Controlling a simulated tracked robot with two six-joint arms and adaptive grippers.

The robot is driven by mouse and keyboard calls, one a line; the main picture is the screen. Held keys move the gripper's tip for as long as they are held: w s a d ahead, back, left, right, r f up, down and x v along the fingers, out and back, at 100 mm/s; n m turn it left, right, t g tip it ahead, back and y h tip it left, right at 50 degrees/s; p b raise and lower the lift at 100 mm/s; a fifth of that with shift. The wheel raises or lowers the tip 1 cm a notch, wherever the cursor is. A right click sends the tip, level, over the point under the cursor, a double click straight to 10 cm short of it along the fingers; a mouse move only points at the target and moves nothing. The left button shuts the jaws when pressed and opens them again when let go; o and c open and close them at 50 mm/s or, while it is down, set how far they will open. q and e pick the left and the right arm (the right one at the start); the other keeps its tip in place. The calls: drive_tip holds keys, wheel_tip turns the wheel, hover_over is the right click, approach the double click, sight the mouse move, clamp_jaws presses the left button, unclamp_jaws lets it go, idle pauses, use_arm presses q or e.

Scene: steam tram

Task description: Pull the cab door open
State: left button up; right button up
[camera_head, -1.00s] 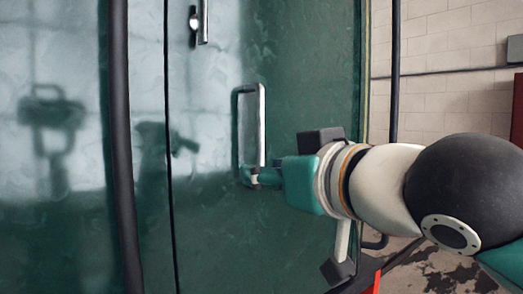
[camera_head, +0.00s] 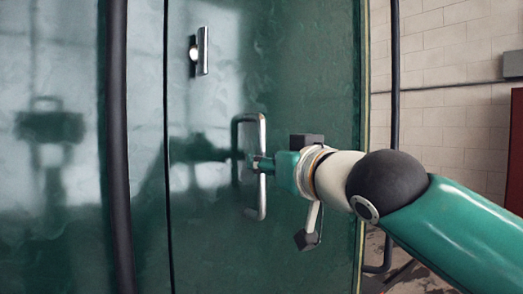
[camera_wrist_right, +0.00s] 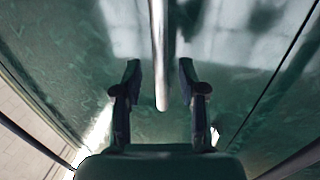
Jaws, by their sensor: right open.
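The cab door (camera_head: 300,95) is a glossy dark green panel, and it looks shut along the dark seam on its left side. A silver upright bar handle (camera_head: 262,200) stands out from it. My right gripper (camera_head: 258,163) is at the middle of the bar in the head view. In the right wrist view the open fingers (camera_wrist_right: 160,78) show on either side of the handle bar (camera_wrist_right: 158,45), with gaps on both sides. I cannot tell how deep the bar lies between them. My left gripper is not in view.
A small silver latch (camera_head: 203,50) sits higher on the door. A black upright rail (camera_head: 118,150) stands left of the seam, and another dark pole (camera_head: 395,75) stands to the right. A pale block wall (camera_head: 450,120) and a red-brown object (camera_head: 515,150) are behind at right.

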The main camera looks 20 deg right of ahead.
drive_tip(key=shift+w+a+p, duration=0.15)
drive_tip(key=shift+w+p, duration=0.05)
drive_tip(key=shift+w, duration=0.6)
drive_tip(key=shift+w+a+p, duration=0.15)
drive_tip(key=shift+w+p, duration=0.05)
drive_tip(key=shift+w, duration=0.55)
clamp_jaws()
